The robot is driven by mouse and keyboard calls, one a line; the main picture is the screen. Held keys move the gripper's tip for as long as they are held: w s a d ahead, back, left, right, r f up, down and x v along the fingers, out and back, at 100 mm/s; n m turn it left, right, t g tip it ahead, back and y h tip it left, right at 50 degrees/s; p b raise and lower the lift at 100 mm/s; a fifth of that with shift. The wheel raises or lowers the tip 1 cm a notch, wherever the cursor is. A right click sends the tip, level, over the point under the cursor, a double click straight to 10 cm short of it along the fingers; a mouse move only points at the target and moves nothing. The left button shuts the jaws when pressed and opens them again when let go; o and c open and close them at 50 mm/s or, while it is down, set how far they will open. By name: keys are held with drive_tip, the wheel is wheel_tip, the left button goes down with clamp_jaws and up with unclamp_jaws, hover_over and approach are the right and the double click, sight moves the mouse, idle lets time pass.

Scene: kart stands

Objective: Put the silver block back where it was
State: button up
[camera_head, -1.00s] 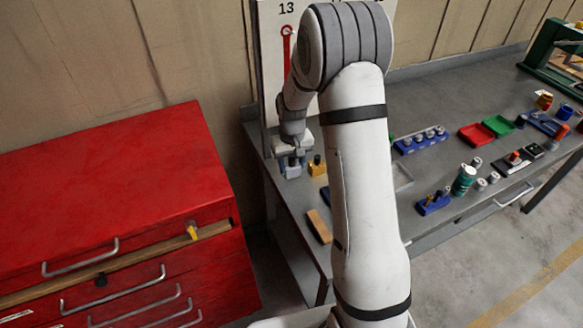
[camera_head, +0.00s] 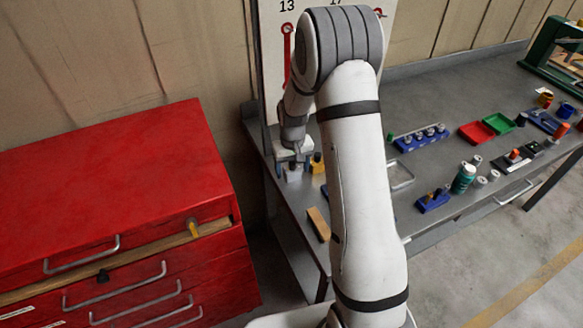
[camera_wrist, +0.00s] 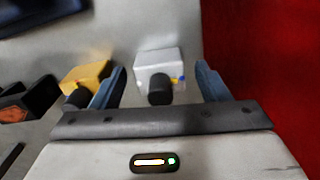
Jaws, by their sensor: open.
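The silver block (camera_wrist: 157,66), a pale block with a black knob, stands on the grey bench in the wrist view. My gripper (camera_wrist: 161,72) is open, with one blue-grey finger on each side of the block. There is a visible gap between the block and each finger in that view. In the head view the silver block (camera_head: 292,173) is at the left end of the bench, just below my gripper (camera_head: 291,157), which partly covers it. I cannot tell the exact height between them.
A yellow block (camera_wrist: 86,75) with a black knob stands close to the left finger. Black items (camera_wrist: 32,100) lie further left. A red cabinet (camera_head: 110,180) stands left of the bench. A wooden block (camera_head: 319,224) lies near the bench's front edge, and a blue rack (camera_head: 420,143) stands further right.

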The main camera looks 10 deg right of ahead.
drive_tip(key=shift+r, duration=0.15)
wheel_tip(320, 180, up, 12)
drive_tip(key=shift+f+b, duration=0.15)
drive_tip(key=shift+b, duration=0.7)
drive_tip(key=s+r+t, duration=0.1)
drive_tip(key=s+r, duration=0.2)
drive_tip(key=s, duration=0.6)
drive_tip(key=s+r+t, duration=0.1)
drive_tip(key=s+r, duration=0.3)
drive_tip(key=s, duration=0.5)
drive_tip(key=s+r+m+t, duration=0.1)
drive_tip(key=s+r, duration=0.3)
drive_tip(key=s, duration=0.5)
drive_tip(key=shift+s+a, duration=0.2)
drive_tip(key=shift+s, duration=0.05)
drive_tip(key=shift+w, duration=0.1)
